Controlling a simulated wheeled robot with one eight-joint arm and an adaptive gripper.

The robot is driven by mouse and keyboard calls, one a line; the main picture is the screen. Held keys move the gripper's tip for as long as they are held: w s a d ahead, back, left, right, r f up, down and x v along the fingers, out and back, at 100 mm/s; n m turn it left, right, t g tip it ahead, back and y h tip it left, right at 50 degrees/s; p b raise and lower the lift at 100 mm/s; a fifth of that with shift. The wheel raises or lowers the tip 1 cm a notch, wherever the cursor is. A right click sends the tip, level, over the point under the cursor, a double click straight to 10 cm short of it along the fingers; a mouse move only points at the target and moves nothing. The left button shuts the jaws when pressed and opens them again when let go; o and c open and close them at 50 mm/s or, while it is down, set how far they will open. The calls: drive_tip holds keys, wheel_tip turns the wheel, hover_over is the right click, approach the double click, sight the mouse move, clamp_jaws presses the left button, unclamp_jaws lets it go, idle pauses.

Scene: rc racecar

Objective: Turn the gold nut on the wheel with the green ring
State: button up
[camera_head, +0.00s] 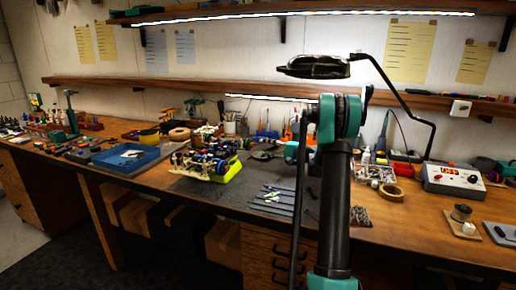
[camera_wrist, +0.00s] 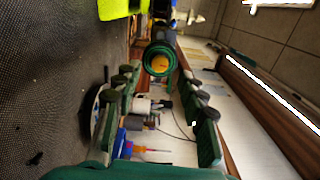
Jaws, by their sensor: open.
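The wheel with the green ring (camera_wrist: 150,52) faces me in the upper middle of the wrist view. The gold nut (camera_wrist: 159,64) shows at its centre. My gripper (camera_wrist: 157,76) is open, with one finger on each side below the wheel in the picture. Nothing is held between the fingers, and the nut appears beyond the tips. In the head view the racecar (camera_head: 203,162) sits on a yellow-green stand (camera_head: 231,173) on the bench. The stand also shows at the top of the wrist view (camera_wrist: 115,8). I cannot make out the green ring or nut in the head view.
A dark mat (camera_head: 205,188) lies under the stand, with several flat metal tools (camera_head: 270,206) to its right. A blue tray (camera_head: 126,158) is to the left. A tape roll (camera_head: 391,193) and a power supply (camera_head: 453,180) are right of my arm. A shelf (camera_head: 200,85) runs behind.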

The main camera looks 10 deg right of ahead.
drive_tip(key=v, duration=0.7)
drive_tip(key=shift+s+d, duration=0.15)
drive_tip(key=shift+d, duration=0.1)
